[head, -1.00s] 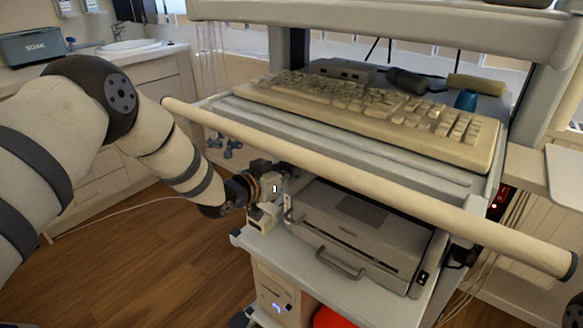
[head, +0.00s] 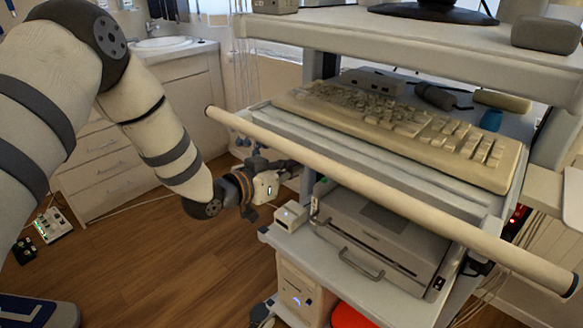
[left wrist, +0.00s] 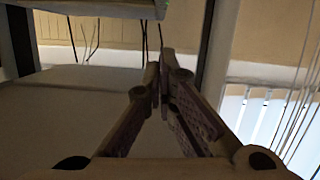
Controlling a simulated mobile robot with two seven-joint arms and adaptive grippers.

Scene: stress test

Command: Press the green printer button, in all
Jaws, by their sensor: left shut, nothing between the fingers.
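The grey printer (head: 375,236) sits on the cart's lower shelf, under the keyboard shelf. A small greenish spot (head: 323,179) shows at its left rear corner; I cannot tell for certain that it is the button. My left gripper (head: 291,168) is left of the printer, apart from its front, reaching toward the gap beneath the keyboard shelf. Its fingers are partly in shadow. In the left wrist view, the gripper (left wrist: 158,75) is shut and empty, beside a dim pale surface on the left. My right gripper is out of view.
A long pale handle bar (head: 390,200) crosses in front of the keyboard (head: 400,130). A small white box (head: 290,214) stands left of the printer. A computer tower (head: 298,290) and a red object (head: 352,317) are below.

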